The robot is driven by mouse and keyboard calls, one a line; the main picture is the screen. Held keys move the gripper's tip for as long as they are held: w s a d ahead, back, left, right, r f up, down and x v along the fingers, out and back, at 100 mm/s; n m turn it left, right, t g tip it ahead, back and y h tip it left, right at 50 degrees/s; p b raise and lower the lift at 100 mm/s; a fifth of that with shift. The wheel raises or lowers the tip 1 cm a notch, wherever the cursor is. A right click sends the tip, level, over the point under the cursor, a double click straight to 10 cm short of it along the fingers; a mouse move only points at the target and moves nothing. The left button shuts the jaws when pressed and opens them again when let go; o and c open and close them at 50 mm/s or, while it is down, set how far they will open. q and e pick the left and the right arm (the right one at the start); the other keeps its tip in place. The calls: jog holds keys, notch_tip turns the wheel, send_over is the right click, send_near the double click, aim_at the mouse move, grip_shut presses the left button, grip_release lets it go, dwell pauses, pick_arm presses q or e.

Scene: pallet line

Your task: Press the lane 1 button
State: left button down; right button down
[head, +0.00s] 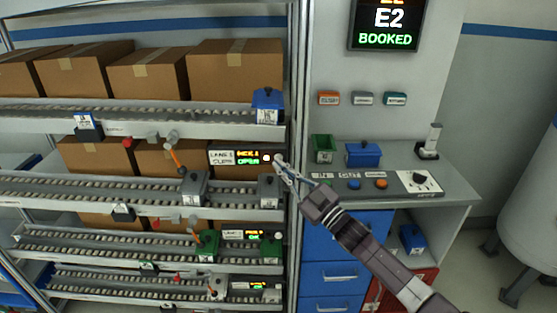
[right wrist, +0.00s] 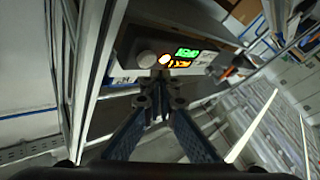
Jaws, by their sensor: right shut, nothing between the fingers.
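The lane 1 panel (head: 238,157) is a dark box on the second shelf level with a white label and lit text that reads OPEN in green. A pale round button (right wrist: 147,60) sits beside a lit round lamp (right wrist: 165,60) and the green and orange displays in the right wrist view. My right gripper (head: 281,165) is shut and empty, with its fingertips at the panel's right end. In the right wrist view its tips (right wrist: 160,82) are just below the button and lamp; I cannot tell whether they touch. My left gripper is out of view.
Brown boxes (head: 235,68) stand on the roller shelves. A metal rack post (head: 299,110) runs beside the panel. At right, a grey desk (head: 405,180) holds blue and green bins and small buttons. A screen (head: 388,22) above reads E2 BOOKED.

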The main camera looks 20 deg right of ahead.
jog(key=shift+w, duration=0.1)
dwell(0.8)
jog(key=shift+w+d+b, duration=0.1)
jog(key=shift+w+b, duration=0.2)
jog(key=shift+w+d+b, duration=0.15)
jog(key=shift+w+b, duration=0.2)
jog(key=shift+w, duration=0.1)
dwell(0.6)
jog(key=shift+s, duration=0.2)
jog(key=shift+s+a+p, duration=0.25)
jog(key=shift+s+p, duration=0.35)
jog(key=shift+s, duration=0.1)
jog(key=s+p, duration=0.1)
jog(key=s, duration=0.1)
jog(key=s+a+p, duration=0.1)
jog(key=s+p, duration=0.1)
jog(key=shift+s+a, duration=0.2)
jog(key=shift+s, duration=0.2)
